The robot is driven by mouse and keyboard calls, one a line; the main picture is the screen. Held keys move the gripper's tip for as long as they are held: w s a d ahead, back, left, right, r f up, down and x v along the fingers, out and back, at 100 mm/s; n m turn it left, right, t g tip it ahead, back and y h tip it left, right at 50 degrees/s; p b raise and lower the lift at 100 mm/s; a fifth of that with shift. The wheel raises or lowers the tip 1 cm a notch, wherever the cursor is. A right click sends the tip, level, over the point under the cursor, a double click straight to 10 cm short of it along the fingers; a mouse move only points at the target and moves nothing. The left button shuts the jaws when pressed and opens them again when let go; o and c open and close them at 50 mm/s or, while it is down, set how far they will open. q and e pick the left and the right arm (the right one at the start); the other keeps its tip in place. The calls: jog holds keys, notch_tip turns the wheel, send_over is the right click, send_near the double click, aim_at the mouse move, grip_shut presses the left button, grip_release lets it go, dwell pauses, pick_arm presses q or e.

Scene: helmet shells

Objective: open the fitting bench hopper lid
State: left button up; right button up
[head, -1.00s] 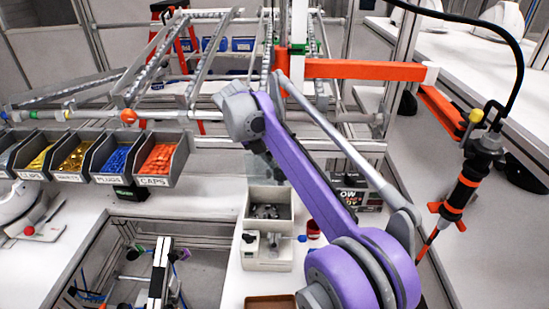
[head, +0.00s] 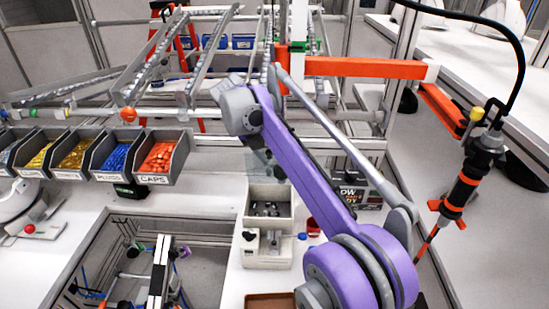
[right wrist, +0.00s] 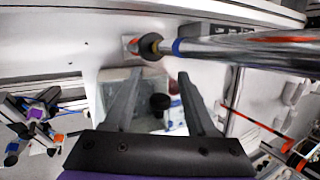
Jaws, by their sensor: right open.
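The fitting bench hopper (head: 283,222) is a beige box on the white bench, with dark and grey parts visible in its open-looking tray. A translucent grey panel (head: 258,162) shows just behind it, partly covered by my purple right arm. It looks like the lid standing raised, but I cannot tell its angle. My right gripper (right wrist: 158,78) shows in the right wrist view with its two dark fingers apart. A dark round knob-like thing and pale clear surfaces lie beyond the gap; contact is unclear. My right gripper's fingers are mostly hidden in the head view. My left gripper is out of view.
Part bins (head: 160,160) stand left of the hopper. A red cup (head: 313,227) and a brown tray (head: 270,301) are close by. A metal rail (right wrist: 250,48) crosses above the fingers in the wrist view. An orange-black tool (head: 463,190) hangs at right.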

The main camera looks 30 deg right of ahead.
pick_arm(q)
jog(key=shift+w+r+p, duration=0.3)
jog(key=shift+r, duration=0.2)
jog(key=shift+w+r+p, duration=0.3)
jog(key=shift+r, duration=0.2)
pick_arm(e)
jog(key=v, duration=0.9)
jog(key=shift+a+r, duration=0.15)
jog(key=shift+r, duration=0.15)
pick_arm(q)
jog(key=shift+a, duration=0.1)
